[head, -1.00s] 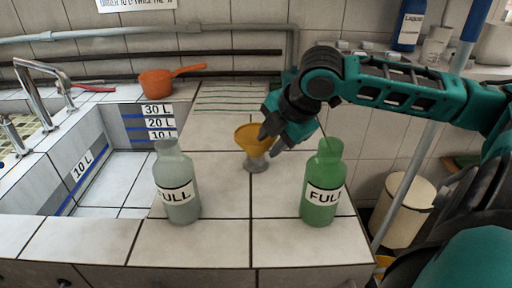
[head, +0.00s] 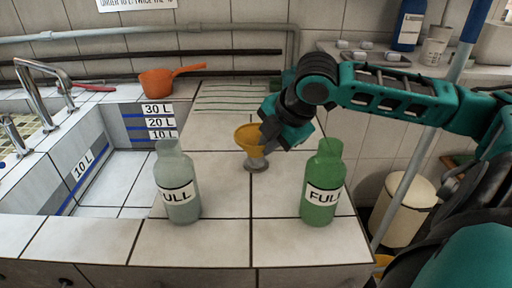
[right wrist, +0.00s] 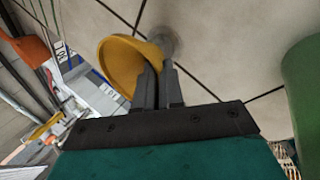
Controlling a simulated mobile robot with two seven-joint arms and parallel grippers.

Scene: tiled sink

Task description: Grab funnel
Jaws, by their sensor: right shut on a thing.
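A yellow funnel (head: 249,138) stands upright on the tiled counter, in a small grey holder or base (head: 256,164). In the head view it sits between two bottles. My right gripper (head: 264,145) reaches it from the right and is shut on it near the lower part of its cone. In the right wrist view the funnel (right wrist: 128,64) shows at the fingertips, and the fingers (right wrist: 158,80) hide part of it. My left gripper is not in view.
A grey bottle (head: 177,183) labelled FULL stands front left, and a green bottle (head: 322,184) labelled FULL front right, close to my right arm. An orange pot (head: 157,83) stands behind the sink basin (head: 88,178). The front counter between the bottles is clear.

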